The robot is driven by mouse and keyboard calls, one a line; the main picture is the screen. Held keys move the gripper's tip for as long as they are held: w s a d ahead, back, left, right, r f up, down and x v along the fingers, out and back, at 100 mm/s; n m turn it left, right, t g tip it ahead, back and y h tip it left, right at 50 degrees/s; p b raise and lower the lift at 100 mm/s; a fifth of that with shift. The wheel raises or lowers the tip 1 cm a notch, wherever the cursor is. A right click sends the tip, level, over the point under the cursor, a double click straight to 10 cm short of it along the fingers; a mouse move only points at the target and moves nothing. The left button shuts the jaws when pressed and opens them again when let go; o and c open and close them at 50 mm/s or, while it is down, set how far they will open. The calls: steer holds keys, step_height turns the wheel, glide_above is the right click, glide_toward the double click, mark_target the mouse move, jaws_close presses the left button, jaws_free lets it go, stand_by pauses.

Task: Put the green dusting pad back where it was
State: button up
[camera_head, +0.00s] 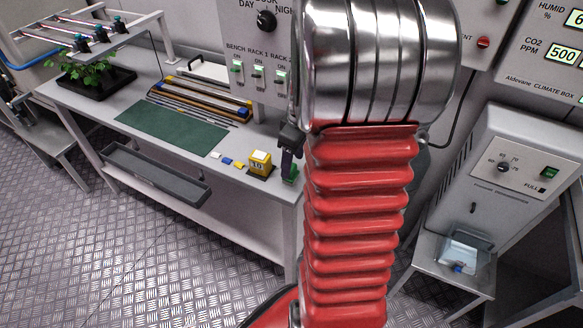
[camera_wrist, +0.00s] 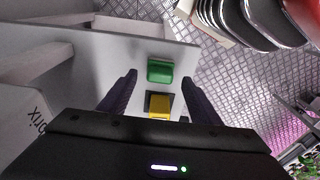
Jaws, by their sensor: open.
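The green pad (camera_wrist: 160,70) lies on the white bench near its right end. It also shows in the head view (camera_head: 292,173), partly hidden by my gripper. My gripper (camera_wrist: 159,78) is open, with its two dark fingers pointing at the pad. The pad shows between and slightly beyond the fingertips, with a gap on both sides. Whether the fingers are at the pad's height I cannot tell. In the head view my gripper (camera_head: 289,150) is just above the pad, mostly hidden behind my arm.
A yellow block (camera_head: 260,160) on a dark base stands left of the pad. Small yellow and blue pieces (camera_head: 227,161), a green mat (camera_head: 172,129) and a tray of rods (camera_head: 198,98) lie further left. A switch panel (camera_head: 260,50) rises behind. The bench edge is close.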

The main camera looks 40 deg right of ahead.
mark_target(293, 177)
step_height(293, 177, up, 7)
steer(key=shift+s, duration=0.4)
steer(key=shift+d, duration=0.1)
stand_by(0.3)
steer(key=s+a+r+m+t+h, duration=0.1)
steer(key=a+r, duration=0.2)
steer(key=a, duration=0.5)
steer(key=a+r+m+t, duration=0.1)
steer(key=a+r, duration=0.3)
steer(key=a, duration=0.3)
steer(key=s+a+r+m+t, duration=0.1)
steer(key=s+a+t, duration=0.1)
steer(key=s+a, duration=0.5)
steer(key=a, duration=0.6)
steer(key=shift+s+r+m+y, duration=0.25)
steer(key=shift+s+m+y, duration=0.05)
steer(key=shift+s+m, duration=0.1)
steer(key=shift+c, duration=0.3)
